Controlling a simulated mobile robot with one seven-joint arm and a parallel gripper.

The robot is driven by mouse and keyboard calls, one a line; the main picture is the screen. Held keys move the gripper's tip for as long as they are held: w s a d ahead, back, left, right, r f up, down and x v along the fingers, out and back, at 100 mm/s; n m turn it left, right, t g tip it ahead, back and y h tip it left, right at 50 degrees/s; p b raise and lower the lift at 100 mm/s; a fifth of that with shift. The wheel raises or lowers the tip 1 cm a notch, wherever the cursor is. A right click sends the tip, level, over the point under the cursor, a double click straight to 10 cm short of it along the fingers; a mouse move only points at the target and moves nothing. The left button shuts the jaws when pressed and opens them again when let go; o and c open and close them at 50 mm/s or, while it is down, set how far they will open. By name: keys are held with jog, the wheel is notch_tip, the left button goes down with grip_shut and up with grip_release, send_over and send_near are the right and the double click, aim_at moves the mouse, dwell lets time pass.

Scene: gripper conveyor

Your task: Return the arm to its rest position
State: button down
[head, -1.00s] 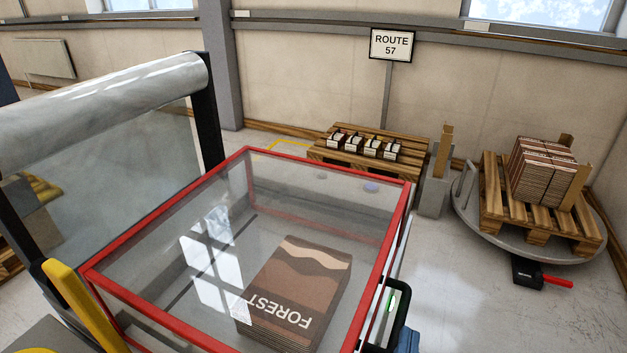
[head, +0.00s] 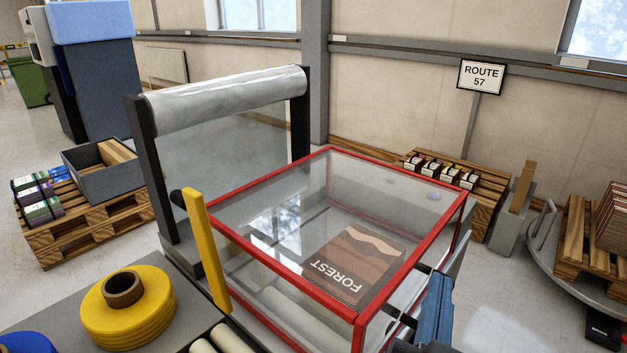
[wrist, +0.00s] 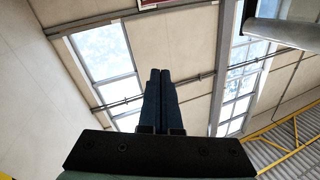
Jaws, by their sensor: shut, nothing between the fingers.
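My gripper (wrist: 160,98) shows in the wrist view with its two dark fingers together and nothing between them. The wrist view faces the wall and windows, with the gripper clear of any object there. In the head view, blue and dark parts at the lower right, beside the red-framed clear box, seem to be my arm; the fingertips cannot be made out there.
The red-framed clear box (head: 412,262) covers a brown FOREST stack (head: 352,262). A film roll (head: 225,100) on black posts stands behind it. A yellow roll (head: 128,308) is at lower left. Pallets stand at left (head: 85,235) and right (head: 488,205).

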jog(key=s+a+r+n+t+y, duration=0.1)
jog(key=a+r+n+t+y, duration=0.3)
jog(key=r, duration=0.6)
jog(key=s+a+r+n+t+y, duration=0.25)
jog(key=a+r, duration=0.45)
jog(key=r, duration=0.4)
jog(key=s+a+r+n+t+y, duration=0.15)
jog(key=a+r+t, duration=0.35)
jog(key=r, duration=0.5)
notch_tip(320, 180, up, 15)
jog(key=w+p, duration=0.1)
jog(key=p, duration=1.4)
jog(key=shift+w+y, duration=0.15)
jog(key=shift+y, duration=0.25)
jog(key=shift+d+g, duration=0.1)
jog(key=shift+g, duration=0.15)
